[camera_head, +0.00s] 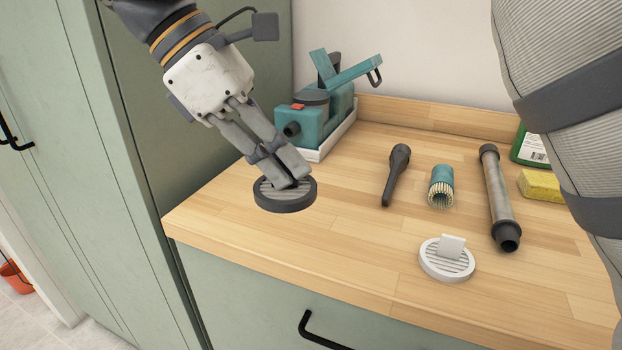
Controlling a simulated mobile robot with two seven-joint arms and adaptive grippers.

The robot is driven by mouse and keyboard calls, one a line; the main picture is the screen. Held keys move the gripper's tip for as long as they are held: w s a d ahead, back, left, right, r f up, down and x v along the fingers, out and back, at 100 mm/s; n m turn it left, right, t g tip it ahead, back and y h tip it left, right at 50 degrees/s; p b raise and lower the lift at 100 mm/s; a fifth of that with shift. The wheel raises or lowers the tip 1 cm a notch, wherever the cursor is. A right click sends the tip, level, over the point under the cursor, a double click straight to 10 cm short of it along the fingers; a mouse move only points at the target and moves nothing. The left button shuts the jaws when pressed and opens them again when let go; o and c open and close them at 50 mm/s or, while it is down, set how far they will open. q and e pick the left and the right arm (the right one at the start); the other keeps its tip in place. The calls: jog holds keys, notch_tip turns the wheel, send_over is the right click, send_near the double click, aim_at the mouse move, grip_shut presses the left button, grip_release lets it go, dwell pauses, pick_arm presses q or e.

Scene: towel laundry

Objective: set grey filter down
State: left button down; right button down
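The grey filter (268,198) is a round disc with a dark rim and grey slats, over the left part of the wooden counter near the teal machine.
On the wooden counter (330,215) are a teal machine (317,125) in a white tray, a black nozzle (396,175), a teal brush (441,180), a grey tube (496,195), a white slatted disc (446,260), a yellow sponge (541,185) and a green bottle (528,150). Bare wood lies at centre.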

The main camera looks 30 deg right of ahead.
jog(key=d+f, duration=0.2)
jog(key=d, duration=0.1)
jog(key=w+d+f, duration=0.1)
jog(key=d+f, duration=0.2)
jog(key=w+d+f, duration=0.1)
jog(key=d+f, duration=0.1)
jog(key=d, duration=0.1)
jog(key=shift+w+f, duration=0.2)
jog(key=shift+f, duration=0.15)
jog(key=f, duration=0.3)
jog(key=shift+d, duration=0.2)
pick_arm(q)
jog(key=shift+w+r, duration=0.3)
jog(key=shift+w, duration=0.1)
pick_arm(e)
jog(key=shift+f, duration=0.15)
jog(key=shift+f, duration=0.1)
jog(key=c, duration=1.8)
grip_release()
jog(key=shift+f, duration=0.1)
